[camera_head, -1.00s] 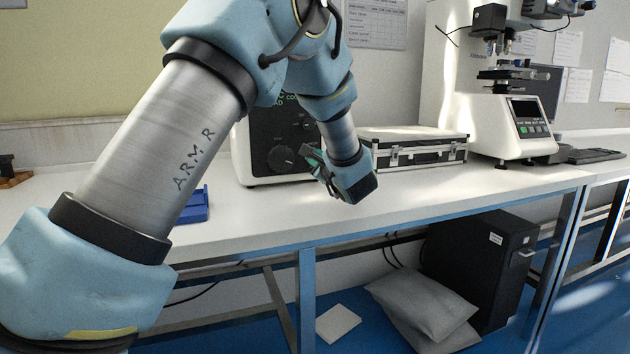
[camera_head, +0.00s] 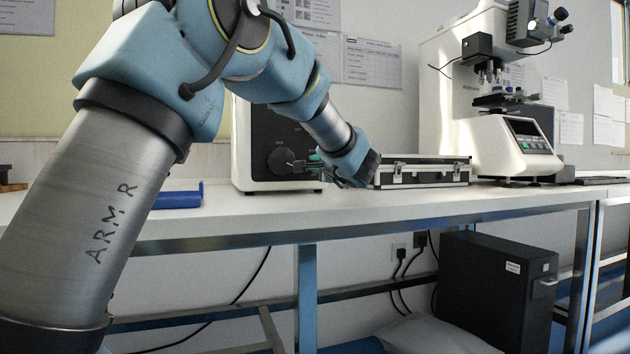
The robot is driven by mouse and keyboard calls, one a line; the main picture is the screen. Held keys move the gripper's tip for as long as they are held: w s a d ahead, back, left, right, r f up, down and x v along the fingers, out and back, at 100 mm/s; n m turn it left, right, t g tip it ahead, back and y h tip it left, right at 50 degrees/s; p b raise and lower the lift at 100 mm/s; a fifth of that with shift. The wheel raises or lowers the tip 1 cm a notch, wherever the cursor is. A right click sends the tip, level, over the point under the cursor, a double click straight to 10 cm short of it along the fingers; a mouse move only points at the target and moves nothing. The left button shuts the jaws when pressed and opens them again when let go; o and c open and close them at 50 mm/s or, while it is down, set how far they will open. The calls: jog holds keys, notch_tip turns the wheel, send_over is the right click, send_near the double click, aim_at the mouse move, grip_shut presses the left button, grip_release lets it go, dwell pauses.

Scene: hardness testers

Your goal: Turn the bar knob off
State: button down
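A box-shaped device with a dark front panel (camera_head: 262,135) stands on the white bench, partly covered by my arm. A round dark knob (camera_head: 282,160) is low on that panel. I cannot make out clearly which way its bar points. My gripper (camera_head: 299,164) is right in front of the panel, with its fingers pointing left at the knob's right side. The fingers are small and dark against the panel, so I cannot tell whether they touch the knob or how far apart they are. My arm hides the panel's upper right part.
A black and silver case (camera_head: 424,172) lies on the bench just right of my gripper. A white hardness tester (camera_head: 490,125) stands farther right. A blue tray (camera_head: 180,198) sits left of the device. The bench front (camera_head: 400,205) is clear.

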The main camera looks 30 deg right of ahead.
jog(key=shift+n+b, duration=0.3)
jog(key=shift+b, duration=0.05)
jog(key=c, duration=0.8)
grip_release()
jog(key=shift+c, duration=0.2)
jog(key=s, duration=0.3)
jog(key=s+a+p, duration=0.1)
jog(key=s, duration=0.6)
jog(key=shift+s+a, duration=0.2)
jog(key=shift+s, duration=0.15)
